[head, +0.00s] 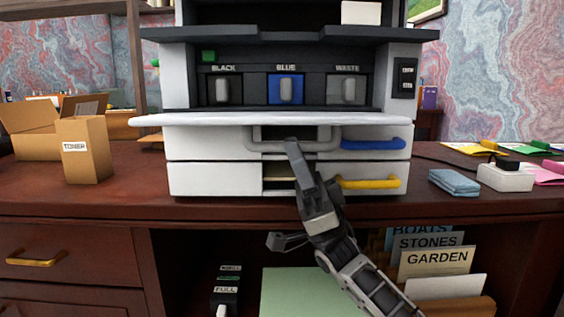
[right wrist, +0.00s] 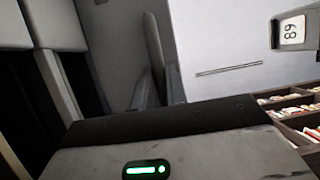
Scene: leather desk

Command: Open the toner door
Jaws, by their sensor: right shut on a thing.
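The printer's toner door (head: 200,119) is a white panel that lies folded down, nearly level, and sticks out toward me. Its grey bar handle (head: 256,146) hangs at the front, under the panel's edge. Behind the door the bay is exposed, with black (head: 223,90), blue (head: 286,89) and waste (head: 348,90) units side by side. My right gripper (head: 292,146) reaches up from below and is shut on the handle. In the right wrist view its fingers (right wrist: 152,75) are close together, and the grip itself is partly hidden. My left gripper is not in view.
Below the door are drawers with a blue handle (head: 375,144) and a yellow handle (head: 370,183). A toner box (head: 85,150) stands at left on the desk (head: 120,190). Blue cards (head: 453,182) and a white power block (head: 505,176) lie at right.

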